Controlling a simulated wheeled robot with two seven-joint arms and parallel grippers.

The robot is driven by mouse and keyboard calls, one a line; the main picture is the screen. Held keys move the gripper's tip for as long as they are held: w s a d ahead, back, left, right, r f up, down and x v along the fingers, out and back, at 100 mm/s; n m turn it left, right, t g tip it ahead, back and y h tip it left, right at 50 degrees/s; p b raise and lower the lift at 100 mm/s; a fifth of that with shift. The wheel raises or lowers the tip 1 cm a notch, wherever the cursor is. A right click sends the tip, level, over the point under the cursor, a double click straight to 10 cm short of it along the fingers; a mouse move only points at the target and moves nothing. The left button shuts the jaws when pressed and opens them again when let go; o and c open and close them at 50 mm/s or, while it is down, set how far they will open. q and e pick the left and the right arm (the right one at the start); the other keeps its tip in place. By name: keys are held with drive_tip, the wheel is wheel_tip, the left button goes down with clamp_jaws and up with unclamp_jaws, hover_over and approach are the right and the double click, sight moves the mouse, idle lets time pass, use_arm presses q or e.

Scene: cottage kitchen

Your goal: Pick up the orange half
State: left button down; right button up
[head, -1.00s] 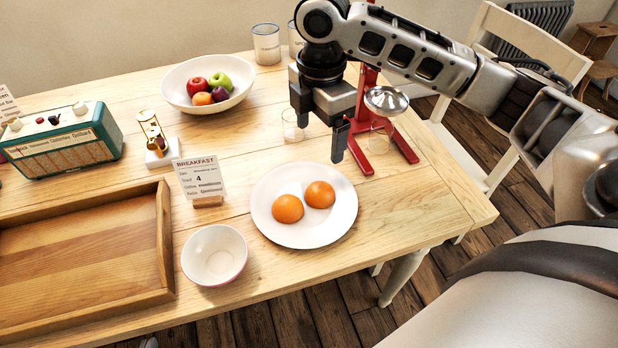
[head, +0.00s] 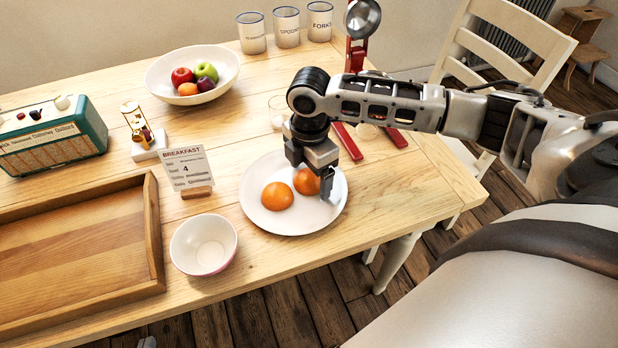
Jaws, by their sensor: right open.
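Two orange halves lie on a white plate (head: 285,229), rounded skin side up, so their cut faces are hidden. The left orange half (head: 276,197) is fully in view. The right orange half (head: 303,182) is partly covered by my right gripper (head: 313,180). That gripper points down over the plate with its jaws open. One finger shows just right of the right half, and the other is mostly hidden. I cannot tell whether the fingers touch it.
A pink-white bowl (head: 204,246) and a breakfast card (head: 187,170) stand left of the plate. A wooden tray (head: 152,235) fills the front left. Behind my gripper are a red stand (head: 347,141) and a small glass (head: 277,104). A fruit bowl (head: 160,78) stands further back.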

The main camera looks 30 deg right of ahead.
drive_tip(key=shift+f, duration=0.15)
drive_tip(key=c, duration=0.8)
drive_tip(key=shift+o, duration=0.2)
